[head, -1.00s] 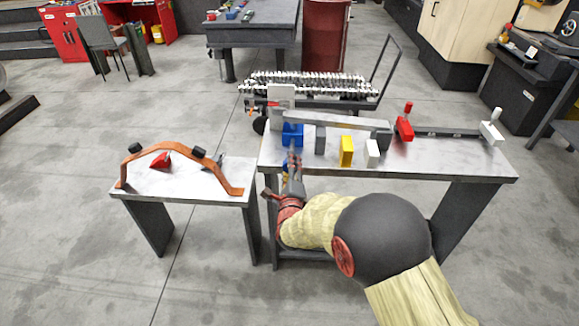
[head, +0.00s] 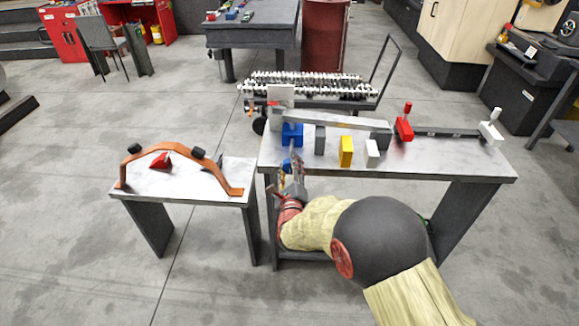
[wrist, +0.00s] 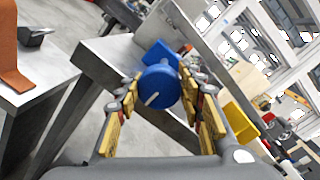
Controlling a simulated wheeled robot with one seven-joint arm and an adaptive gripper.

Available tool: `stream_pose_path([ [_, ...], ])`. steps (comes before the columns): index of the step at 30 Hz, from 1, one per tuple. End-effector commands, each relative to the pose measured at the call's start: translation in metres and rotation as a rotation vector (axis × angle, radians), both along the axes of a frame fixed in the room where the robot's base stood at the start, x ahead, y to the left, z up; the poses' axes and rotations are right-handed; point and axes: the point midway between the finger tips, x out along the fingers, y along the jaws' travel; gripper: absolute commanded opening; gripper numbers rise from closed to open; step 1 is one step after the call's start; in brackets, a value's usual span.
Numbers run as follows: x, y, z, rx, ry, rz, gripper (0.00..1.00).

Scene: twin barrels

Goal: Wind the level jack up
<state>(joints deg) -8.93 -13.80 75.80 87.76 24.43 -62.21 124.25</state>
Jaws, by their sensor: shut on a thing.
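The blue level jack (head: 291,135) stands near the left end of the larger bench, under the left end of a long grey beam (head: 335,120). Its round blue knob (head: 286,166) faces the bench's front edge. In the wrist view the knob (wrist: 160,86) shows a pale line pointing down and left, with the blue jack body (wrist: 163,52) behind it. My gripper (head: 294,168) is at the front edge with its fingers shut on the knob, one on each side. The bubble or level reading cannot be made out.
Grey (head: 320,139), yellow (head: 346,151) and white (head: 371,153) blocks stand right of the jack. A white upright plate (head: 281,96) with a red mark stands at the beam's left end. An orange arch (head: 130,167) sits on the smaller left table. A red-handled clamp (head: 404,127) is at right.

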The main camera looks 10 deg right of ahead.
Motion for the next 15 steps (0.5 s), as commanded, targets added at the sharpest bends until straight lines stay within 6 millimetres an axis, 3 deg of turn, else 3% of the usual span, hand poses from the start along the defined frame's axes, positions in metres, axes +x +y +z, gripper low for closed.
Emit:
stream_pose_path([
  [4,-0.0014,-0.0002,-0.0044,-0.001,0.008,-0.001,0.13],
  [5,-0.0014,-0.0002,-0.0044,-0.001,0.008,-0.001,0.39],
  [15,-0.0006,0.0001,-0.0019,-0.002,0.004,0.001,0.56],
])
